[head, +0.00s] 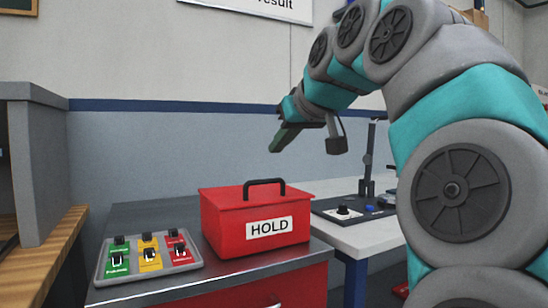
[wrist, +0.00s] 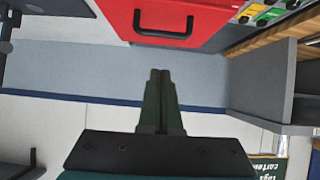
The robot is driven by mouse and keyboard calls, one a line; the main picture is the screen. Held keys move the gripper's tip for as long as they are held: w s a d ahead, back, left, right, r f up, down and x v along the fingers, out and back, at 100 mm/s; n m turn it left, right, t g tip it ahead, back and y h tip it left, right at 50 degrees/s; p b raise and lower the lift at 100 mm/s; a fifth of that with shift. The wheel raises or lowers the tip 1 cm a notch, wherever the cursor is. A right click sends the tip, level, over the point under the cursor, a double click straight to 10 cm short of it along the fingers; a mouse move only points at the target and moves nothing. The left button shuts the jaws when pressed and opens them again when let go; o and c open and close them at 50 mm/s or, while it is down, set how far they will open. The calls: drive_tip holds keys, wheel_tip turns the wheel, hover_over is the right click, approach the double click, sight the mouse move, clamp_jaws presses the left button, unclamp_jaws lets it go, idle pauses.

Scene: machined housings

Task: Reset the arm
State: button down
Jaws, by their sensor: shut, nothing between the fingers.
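My arm reaches in from the right in the head view, raised and bent over.
A red box (head: 220,238) labelled HOLD, with a black handle, stands on a dark-topped red cabinet (head: 150,216). Beside it lies a grey tray (head: 188,268) with green, yellow and red sections. A white table (head: 365,236) stands right, a grey shelf unit (head: 40,170) left.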

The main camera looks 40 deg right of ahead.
drive_tip(key=v, duration=0.6)
drive_tip(key=shift+w+a, duration=0.1)
drive_tip(key=w+a+f+n+g+y, duration=0.1)
drive_tip(key=a+f+g, duration=0.1)
drive_tip(key=a+f, duration=0.55)
drive_tip(key=w+a+f+n+g+y, duration=0.15)
drive_tip(key=a+f, duration=0.25)
drive_tip(key=f, duration=0.7)
drive_tip(key=w+a+f+g+y, duration=0.1)
drive_tip(key=a+f+g, duration=0.2)
drive_tip(key=a+f, duration=0.45)
drive_tip(key=s+a+f+g, duration=0.2)
drive_tip(key=s+f+g, duration=0.1)
drive_tip(key=s+f, duration=0.6)
drive_tip(key=s+a+f+g, duration=0.3)
drive_tip(key=s+f, duration=0.7)
drive_tip(key=f, duration=0.7)
drive_tip(key=shift+a+f+h, duration=0.25)
drive_tip(key=shift+f+h, duration=0.1)
drive_tip(key=shift+s+g, duration=0.1)
drive_tip(key=shift+g, duration=0.15)
